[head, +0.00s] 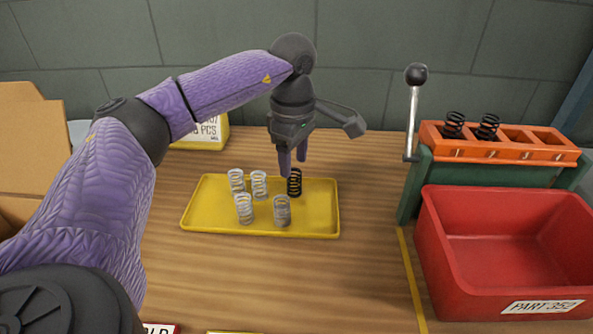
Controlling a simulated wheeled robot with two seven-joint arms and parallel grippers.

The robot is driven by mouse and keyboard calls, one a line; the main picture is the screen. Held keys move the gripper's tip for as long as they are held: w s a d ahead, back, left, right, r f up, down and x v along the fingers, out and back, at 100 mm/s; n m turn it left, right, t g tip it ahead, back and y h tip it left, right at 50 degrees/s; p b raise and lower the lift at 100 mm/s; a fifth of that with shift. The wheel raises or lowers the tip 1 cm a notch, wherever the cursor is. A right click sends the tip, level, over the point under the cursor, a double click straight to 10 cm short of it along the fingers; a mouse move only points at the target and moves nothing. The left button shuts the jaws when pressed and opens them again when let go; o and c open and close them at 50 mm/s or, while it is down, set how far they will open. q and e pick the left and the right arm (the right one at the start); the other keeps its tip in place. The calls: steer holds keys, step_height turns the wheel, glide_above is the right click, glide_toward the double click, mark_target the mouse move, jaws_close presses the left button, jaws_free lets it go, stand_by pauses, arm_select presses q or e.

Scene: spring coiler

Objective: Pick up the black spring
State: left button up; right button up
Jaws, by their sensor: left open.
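A black spring (295,183) stands upright at the back right part of the yellow tray (325,222). Several silver springs, one of them at the front left (244,209), stand upright on the same tray to its left and front. My left gripper (292,170) points down just above and behind the black spring, its fingers open and close to the spring's top. Whether the fingers are around the spring or only near it I cannot tell. My right gripper is not in view.
An orange rack (500,143) on a green stand (413,184) at the right holds two black springs. A lever with a black knob (416,74) rises at its left. A red bin (505,245) stands in front. A cardboard box (28,140) is at the left. Wood between tray and bin is clear.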

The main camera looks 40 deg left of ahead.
mark_target(295, 172)
arm_select(q)
steer(key=f+b, duration=0.1)
steer(key=f, duration=0.1)
steer(key=f+b, duration=0.1)
steer(key=f, duration=0.2)
steer(key=shift+s+d+f, duration=0.1)
steer(key=shift+d, duration=0.1)
steer(key=shift+c, duration=0.6)
jaws_close()
